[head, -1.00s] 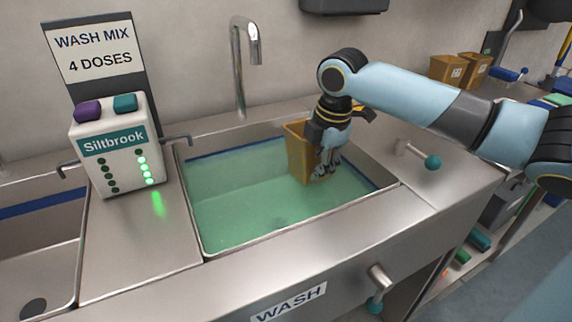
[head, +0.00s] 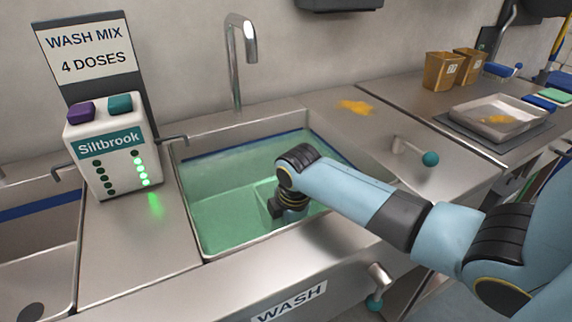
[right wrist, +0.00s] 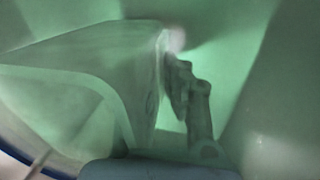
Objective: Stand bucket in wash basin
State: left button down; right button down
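The wash basin (head: 203,246) holds translucent green liquid. My right arm reaches down into it near the front middle. The bucket (head: 265,198) shows faintly below the surface, tinted green, left of my wrist. In the right wrist view the bucket (right wrist: 75,75) fills the left side with its rim toward the camera. My right gripper (right wrist: 164,85) is under the liquid; one finger lies close against the bucket's side wall and it looks shut on that wall. The other finger is hidden by the bucket. I cannot tell whether the bucket touches the basin floor. My left gripper is out of view.
The Siltbrook dispenser (head: 107,145) stands left of the basin with several green lights lit. A tap (head: 240,60) rises behind. An orange smear (head: 356,107) lies on the counter behind right. Two tan buckets (head: 442,72) and a metal tray (head: 460,112) stand farther right.

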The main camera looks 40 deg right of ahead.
jog(key=shift+s+x, duration=0.2)
jog(key=shift+x, duration=0.7)
jog(key=shift+f, duration=0.1)
jog(key=shift+f, duration=0.15)
jog(key=c, duration=1.5)
grip_release()
jog(key=shift+p+v, duration=1.05)
jog(key=shift+v, duration=5.1)
jog(key=shift+a, duration=0.1)
